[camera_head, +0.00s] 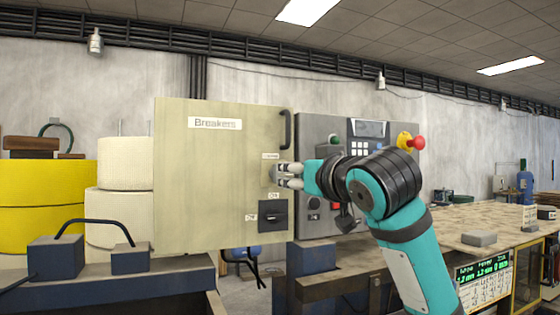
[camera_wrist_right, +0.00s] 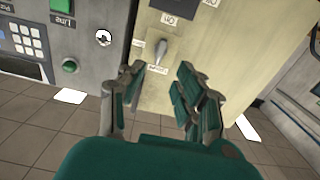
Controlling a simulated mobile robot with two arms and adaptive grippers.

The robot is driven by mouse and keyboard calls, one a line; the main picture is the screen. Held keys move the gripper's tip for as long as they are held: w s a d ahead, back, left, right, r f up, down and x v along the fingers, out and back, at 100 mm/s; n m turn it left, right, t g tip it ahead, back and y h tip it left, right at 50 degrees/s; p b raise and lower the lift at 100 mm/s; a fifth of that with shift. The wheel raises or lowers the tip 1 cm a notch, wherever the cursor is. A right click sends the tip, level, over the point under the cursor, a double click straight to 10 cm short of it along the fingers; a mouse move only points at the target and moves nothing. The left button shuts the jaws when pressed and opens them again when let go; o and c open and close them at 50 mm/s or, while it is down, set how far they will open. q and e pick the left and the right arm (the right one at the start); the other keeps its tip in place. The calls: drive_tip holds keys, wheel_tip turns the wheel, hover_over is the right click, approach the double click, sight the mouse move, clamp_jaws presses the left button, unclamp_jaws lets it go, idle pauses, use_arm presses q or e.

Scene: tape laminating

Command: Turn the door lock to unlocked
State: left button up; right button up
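The door lock (camera_head: 267,173) is a small grey knob on the beige Breakers cabinet door (camera_head: 205,175), below the door's black handle (camera_head: 286,128). In the right wrist view, the lock (camera_wrist_right: 161,50) has a narrow grip piece and small labels beside it, too small to read. My right gripper (camera_head: 286,175) reaches in from the right, just in front of the lock. In the wrist view its two fingers (camera_wrist_right: 162,78) are apart, with the lock between and beyond their tips. I cannot tell if they touch it. My left gripper is out of view.
A black rotary breaker switch (camera_head: 272,216) is below the lock. A grey control panel (camera_head: 340,210) with a keypad and a red emergency button (camera_head: 419,143) stands right of the door. A wooden worktop (camera_head: 475,218) is at right. Yellow rolls (camera_head: 45,195) stand at left.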

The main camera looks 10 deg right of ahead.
drive_tip(key=w+a+p, duration=0.1)
drive_tip(key=w+p, duration=0.2)
drive_tip(key=w, duration=0.5)
drive_tip(key=shift+a+p, duration=0.25)
drive_tip(key=shift+p, duration=0.05)
drive_tip(key=shift+c, duration=0.2)
clamp_jaws()
